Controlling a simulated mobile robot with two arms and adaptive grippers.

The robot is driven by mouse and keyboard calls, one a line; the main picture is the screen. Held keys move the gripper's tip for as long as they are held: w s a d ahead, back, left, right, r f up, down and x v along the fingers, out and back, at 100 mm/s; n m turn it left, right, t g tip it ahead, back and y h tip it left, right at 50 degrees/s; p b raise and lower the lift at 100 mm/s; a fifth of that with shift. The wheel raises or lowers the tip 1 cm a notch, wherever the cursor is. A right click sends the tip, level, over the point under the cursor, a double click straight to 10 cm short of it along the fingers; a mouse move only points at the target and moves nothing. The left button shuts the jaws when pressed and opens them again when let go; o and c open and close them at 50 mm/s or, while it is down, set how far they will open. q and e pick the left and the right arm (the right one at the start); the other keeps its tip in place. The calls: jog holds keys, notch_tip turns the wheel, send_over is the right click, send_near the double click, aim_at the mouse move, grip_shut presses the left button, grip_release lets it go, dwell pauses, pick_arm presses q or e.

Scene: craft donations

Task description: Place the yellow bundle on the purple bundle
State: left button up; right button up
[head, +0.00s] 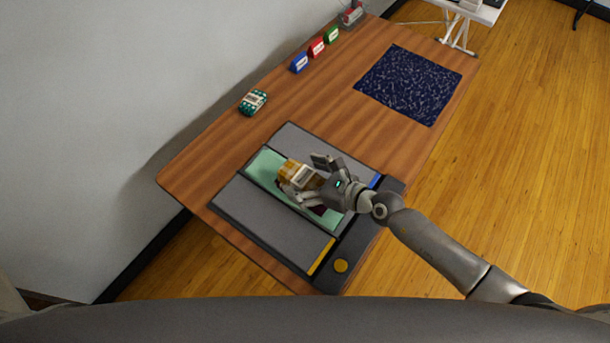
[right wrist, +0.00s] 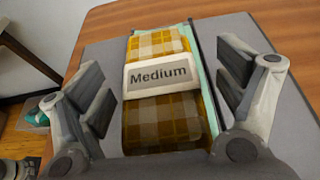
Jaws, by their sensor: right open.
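The yellow plaid bundle (head: 289,170), with a white band reading "Medium", lies on the green strip (head: 263,167) of the grey board. It fills the middle of the right wrist view (right wrist: 165,120). My right gripper (head: 308,178) is open, with one finger on each side of the bundle. In the right wrist view, gaps show between the bundle and both fingers. A small dark purple patch (head: 318,210) shows beside my gripper, probably the purple bundle, mostly hidden. Whether the yellow bundle touches it I cannot tell.
A teal patterned bundle (head: 253,102) lies near the wall. Blue, red and green blocks (head: 317,48) stand farther back. A dark blue speckled mat (head: 410,83) lies at right.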

jog(key=shift+r, duration=0.25)
jog(key=v, duration=1.2)
jog(key=shift+b, duration=0.35)
